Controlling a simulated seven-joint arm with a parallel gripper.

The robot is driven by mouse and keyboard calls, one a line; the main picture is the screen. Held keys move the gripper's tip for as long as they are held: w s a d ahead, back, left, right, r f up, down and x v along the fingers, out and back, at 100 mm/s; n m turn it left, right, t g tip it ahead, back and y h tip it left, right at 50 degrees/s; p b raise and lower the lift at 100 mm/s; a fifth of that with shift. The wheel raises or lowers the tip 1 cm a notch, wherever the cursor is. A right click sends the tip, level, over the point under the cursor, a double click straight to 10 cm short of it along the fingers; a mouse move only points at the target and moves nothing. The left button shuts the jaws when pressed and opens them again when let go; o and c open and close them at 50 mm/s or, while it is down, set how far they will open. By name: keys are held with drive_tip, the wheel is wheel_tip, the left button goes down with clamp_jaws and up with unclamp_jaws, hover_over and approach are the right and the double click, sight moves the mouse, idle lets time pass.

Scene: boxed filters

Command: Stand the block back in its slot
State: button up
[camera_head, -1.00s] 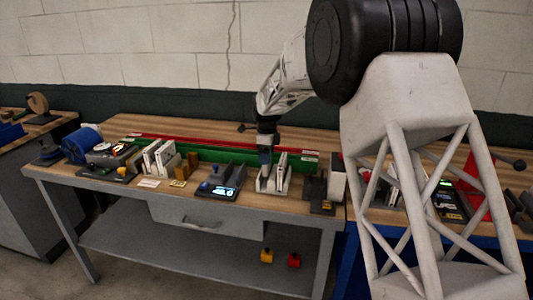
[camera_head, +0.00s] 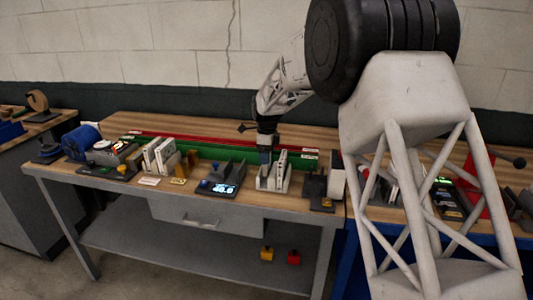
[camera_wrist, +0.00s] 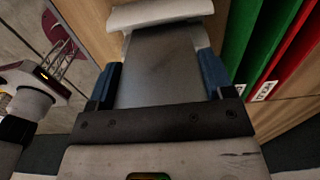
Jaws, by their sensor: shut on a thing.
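My gripper (camera_head: 265,158) is over the pale rack (camera_head: 262,185) near the middle of the bench, fingers pointing down. In the wrist view my gripper (camera_wrist: 160,82) has a blue pad on each side of a dark grey block (camera_wrist: 160,62) and is shut on it. An off-white curved edge (camera_wrist: 160,14) shows just beyond the block. White upright panels (camera_head: 281,168) stand in the rack to the right of my gripper. The block's lower end and the slot are hidden, so I cannot tell how far in it sits.
A scale with a lit display (camera_head: 223,188) lies left of the rack, with a grey piece at its back. White boxes (camera_head: 158,156) stand farther left. Dark fixtures (camera_head: 322,190) are close on the right. Green (camera_head: 220,154) and red rails run behind.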

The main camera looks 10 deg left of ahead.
drive_tip(key=shift+f, duration=1.85)
idle(0.7)
drive_tip(key=o, duration=1.3)
drive_tip(key=shift+r, duration=3.9)
